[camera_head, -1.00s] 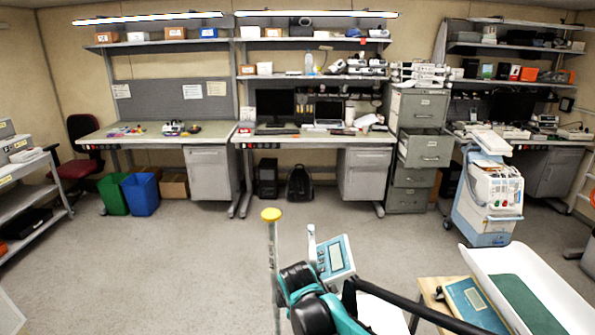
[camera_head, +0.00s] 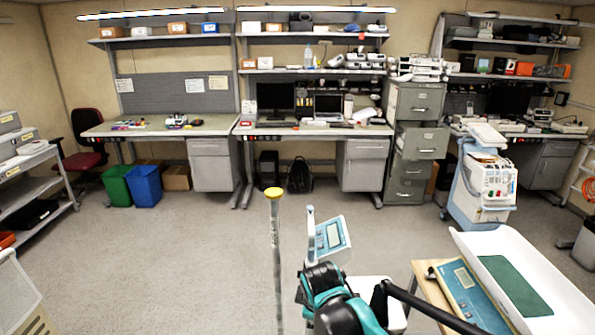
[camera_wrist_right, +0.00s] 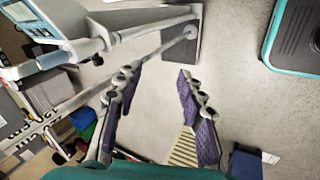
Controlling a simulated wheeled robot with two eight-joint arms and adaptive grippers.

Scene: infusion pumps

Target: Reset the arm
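An infusion pump (camera_head: 331,236), white and blue with a small screen, stands in the lower middle of the head view beside a thin pole with a yellow top (camera_head: 274,194). My teal and black arm is in front of them and hides their lower parts. In the right wrist view the pump (camera_wrist_right: 32,22) is at the top left, and a pole (camera_wrist_right: 80,102) runs diagonally behind the fingers to a grey base. My right gripper (camera_wrist_right: 155,85) is open, its purple-padded fingers wide apart with only floor between them. My left gripper is in neither current view.
A wooden table with a blue scale (camera_head: 466,290) and a white tray (camera_head: 545,318) stands at the lower right. A medical cart (camera_head: 484,185) stands behind it. Workbenches (camera_head: 160,126) line the back wall. A shelf rack (camera_head: 45,190) is at the left. The central floor is clear.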

